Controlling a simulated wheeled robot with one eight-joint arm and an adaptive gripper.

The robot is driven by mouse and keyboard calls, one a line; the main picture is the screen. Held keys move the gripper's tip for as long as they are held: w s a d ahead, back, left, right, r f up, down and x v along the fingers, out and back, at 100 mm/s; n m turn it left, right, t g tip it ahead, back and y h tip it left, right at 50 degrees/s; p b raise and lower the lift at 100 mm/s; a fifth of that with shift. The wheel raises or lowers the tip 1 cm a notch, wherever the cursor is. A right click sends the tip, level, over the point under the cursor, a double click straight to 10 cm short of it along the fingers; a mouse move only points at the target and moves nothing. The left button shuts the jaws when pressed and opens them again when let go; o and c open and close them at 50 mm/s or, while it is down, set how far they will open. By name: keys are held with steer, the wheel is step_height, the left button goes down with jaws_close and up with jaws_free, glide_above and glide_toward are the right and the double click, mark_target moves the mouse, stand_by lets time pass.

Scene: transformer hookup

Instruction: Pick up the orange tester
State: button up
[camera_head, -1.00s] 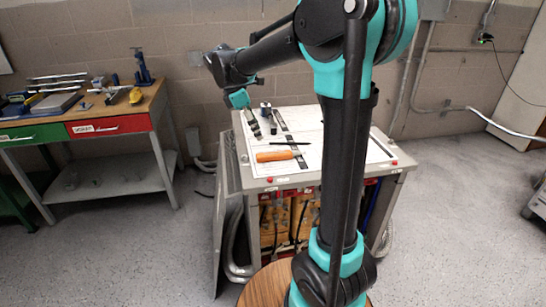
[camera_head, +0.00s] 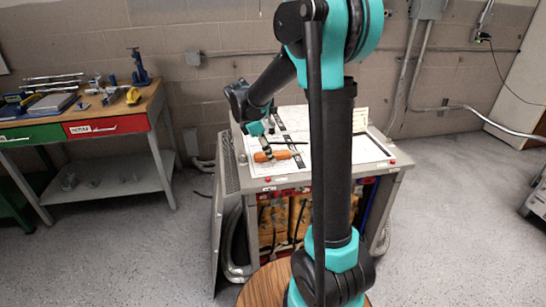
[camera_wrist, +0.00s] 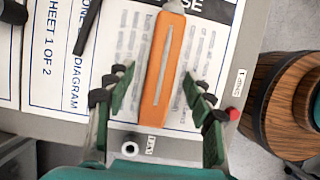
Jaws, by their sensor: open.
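The orange tester (camera_wrist: 162,70) lies flat on the printed sheet on top of the grey cabinet. My gripper (camera_wrist: 158,88) is open, one finger on each side of the tester, with a gap on both sides. I cannot tell its exact height above the sheet. In the head view my gripper (camera_head: 265,146) is over the left part of the cabinet top, at the orange tester (camera_head: 273,156), and partly hides it.
The cabinet top (camera_head: 375,155) carries printed sheets and a dark strip (camera_wrist: 87,27). Red buttons (camera_wrist: 234,114) sit near its front edge. A workbench (camera_head: 107,127) with tools stands at the left.

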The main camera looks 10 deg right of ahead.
jaws_close()
stand_by(0.4)
